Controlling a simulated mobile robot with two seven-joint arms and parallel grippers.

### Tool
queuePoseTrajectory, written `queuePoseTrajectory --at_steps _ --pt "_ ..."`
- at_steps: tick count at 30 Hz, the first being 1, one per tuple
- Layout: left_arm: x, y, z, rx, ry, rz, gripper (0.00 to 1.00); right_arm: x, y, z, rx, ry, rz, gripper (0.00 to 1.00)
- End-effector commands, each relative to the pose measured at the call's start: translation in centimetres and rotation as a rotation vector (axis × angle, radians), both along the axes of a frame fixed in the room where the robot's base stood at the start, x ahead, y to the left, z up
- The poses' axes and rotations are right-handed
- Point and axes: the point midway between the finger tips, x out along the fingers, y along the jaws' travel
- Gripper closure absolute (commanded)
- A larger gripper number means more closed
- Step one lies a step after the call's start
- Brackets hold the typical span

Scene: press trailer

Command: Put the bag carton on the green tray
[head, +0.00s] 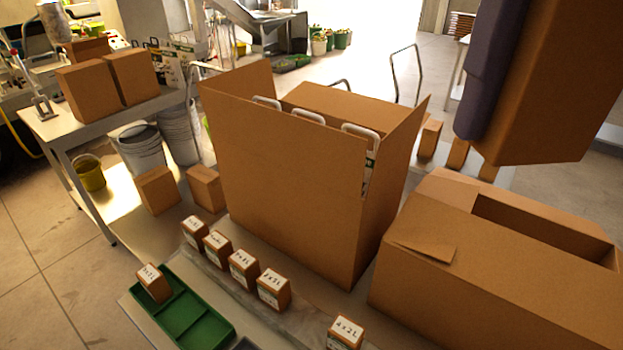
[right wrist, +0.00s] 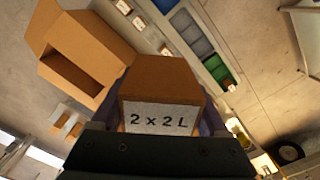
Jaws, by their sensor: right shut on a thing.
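My right gripper (head: 482,100) is shut on a brown carton (head: 550,90), high at the upper right of the head view. One dark finger lies against its side, and the other is hidden. In the right wrist view this carton (right wrist: 165,85) has a white label reading "2 x 2 L". The green tray (head: 190,322) lies low at the left of the head view, away from the held carton. A small labelled carton (head: 153,284) stands at its far left end. The green tray (right wrist: 213,70) also shows in the right wrist view. My left gripper is not in view.
A tall open carton (head: 295,185) with white-handled bags stands mid-table, and a large box (head: 490,270) is at right. Several small labelled cartons (head: 272,290) stand in a row beside the tray. Most of the green tray is bare.

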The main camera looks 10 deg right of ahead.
Motion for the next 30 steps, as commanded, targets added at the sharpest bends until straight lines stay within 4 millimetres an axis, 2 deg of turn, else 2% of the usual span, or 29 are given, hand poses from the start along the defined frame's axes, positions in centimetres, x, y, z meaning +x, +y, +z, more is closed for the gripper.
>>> queuePoseTrajectory --at_steps 1,15,30 --pt "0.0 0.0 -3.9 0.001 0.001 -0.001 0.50 0.6 -0.2 -3.7 0.001 0.001 -0.030 0.87" --pt "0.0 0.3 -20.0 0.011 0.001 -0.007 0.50 5.3 -3.2 -19.0 0.001 0.002 -0.309 0.87" --pt "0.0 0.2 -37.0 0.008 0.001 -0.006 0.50 8.4 -7.2 -35.7 0.001 0.002 -0.601 0.87"
